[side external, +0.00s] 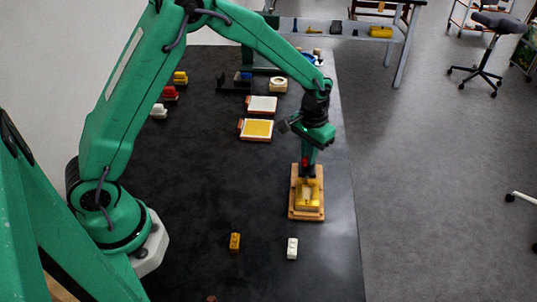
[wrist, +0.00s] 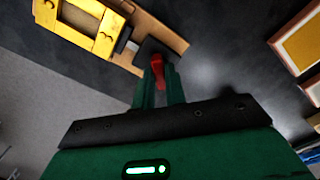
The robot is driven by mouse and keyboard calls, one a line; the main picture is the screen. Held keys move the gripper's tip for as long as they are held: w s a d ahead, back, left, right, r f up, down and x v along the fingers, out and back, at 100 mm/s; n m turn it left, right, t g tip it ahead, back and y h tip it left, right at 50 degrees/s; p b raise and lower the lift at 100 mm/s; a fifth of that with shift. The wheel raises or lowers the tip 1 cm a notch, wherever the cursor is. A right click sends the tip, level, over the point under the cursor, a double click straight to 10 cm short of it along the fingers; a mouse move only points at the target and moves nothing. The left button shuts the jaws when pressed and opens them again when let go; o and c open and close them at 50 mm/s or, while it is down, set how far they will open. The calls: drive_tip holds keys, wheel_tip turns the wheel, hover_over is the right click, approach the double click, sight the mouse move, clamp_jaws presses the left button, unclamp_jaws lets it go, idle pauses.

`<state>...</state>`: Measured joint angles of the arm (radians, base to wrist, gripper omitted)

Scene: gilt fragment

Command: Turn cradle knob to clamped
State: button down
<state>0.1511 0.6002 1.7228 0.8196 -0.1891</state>
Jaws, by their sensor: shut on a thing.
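The yellow cradle (side external: 299,199) stands on a wooden base (side external: 306,216) near the table's right edge. Its yellow frame (wrist: 103,44) also shows at the upper left of the wrist view. A paler piece seems to lie inside the cradle, too small to make out. The red cradle knob (wrist: 157,67) stands at the end of the base on a dark block. My gripper (side external: 306,165) points down at the far end of the cradle. In the wrist view, my gripper (wrist: 158,80) has its green fingers on both sides of the knob, shut on it. The knob's setting cannot be read.
A yellow block (side external: 235,242) and a white block (side external: 292,248) lie in front of the cradle. Two trays, one yellow-filled (side external: 257,129) and one white (side external: 262,104), lie behind to the left. Coloured pieces (side external: 169,93) line the left side. The middle of the dark table is clear.

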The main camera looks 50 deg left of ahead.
drive_tip(key=n, duration=0.4)
drive_tip(key=shift+w+r+n, duration=0.1)
drive_tip(key=shift+n, duration=2.1)
drive_tip(key=c, duration=1.4)
unclamp_jaws()
drive_tip(key=shift+c, duration=0.2)
drive_tip(key=shift+r, duration=3.85)
